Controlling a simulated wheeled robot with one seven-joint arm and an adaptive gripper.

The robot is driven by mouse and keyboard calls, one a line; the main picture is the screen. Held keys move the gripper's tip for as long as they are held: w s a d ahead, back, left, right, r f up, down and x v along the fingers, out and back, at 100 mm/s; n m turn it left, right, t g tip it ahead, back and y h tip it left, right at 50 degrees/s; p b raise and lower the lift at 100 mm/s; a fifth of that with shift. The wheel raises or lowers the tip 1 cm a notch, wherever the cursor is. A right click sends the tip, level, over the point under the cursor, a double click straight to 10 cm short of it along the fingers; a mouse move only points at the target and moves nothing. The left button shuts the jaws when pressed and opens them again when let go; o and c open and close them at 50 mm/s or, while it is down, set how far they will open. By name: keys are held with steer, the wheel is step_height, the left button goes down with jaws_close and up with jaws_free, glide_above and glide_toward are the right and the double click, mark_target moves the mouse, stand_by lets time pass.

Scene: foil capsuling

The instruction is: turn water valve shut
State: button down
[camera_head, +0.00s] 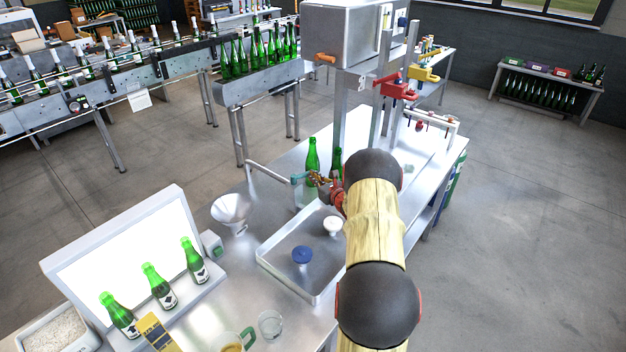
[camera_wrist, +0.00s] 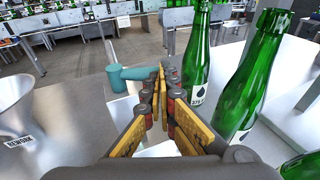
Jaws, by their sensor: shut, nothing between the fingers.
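The water valve shows as a teal handle (camera_head: 299,178) at the end of a grey pipe (camera_head: 268,171) above the steel table. In the wrist view the teal handle (camera_wrist: 128,76) is a T shape just left of my fingertips. My gripper (camera_head: 320,180) is shut and empty, with its fingertips (camera_wrist: 161,82) right beside the handle's right end. I cannot tell whether they touch it. The valve's body is partly hidden behind my fingers.
Green bottles (camera_head: 312,154) stand close behind my gripper, and one bottle (camera_wrist: 196,62) is just right of the fingers. A steel tray (camera_head: 270,262) holds a blue-topped item (camera_head: 302,254) and a white-topped item (camera_head: 333,226). A funnel (camera_head: 230,209) stands left of the pipe.

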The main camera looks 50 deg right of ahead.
steer(key=shift+d, duration=0.2)
steer(key=n+y+b, duration=0.1)
steer(key=w+d+n+y, duration=0.1)
steer(key=y, duration=0.1)
steer(key=w+n+t+y+b, duration=0.1)
steer(key=shift+d+b, duration=0.25)
steer(key=shift+b, duration=0.05)
steer(key=shift+w+d, duration=0.1)
steer(key=shift+w, duration=0.05)
stand_by(0.5)
steer(key=d+v, duration=0.1)
steer(key=v, duration=1.3)
steer(key=shift+d+n, duration=0.1)
steer(key=shift+n, duration=0.2)
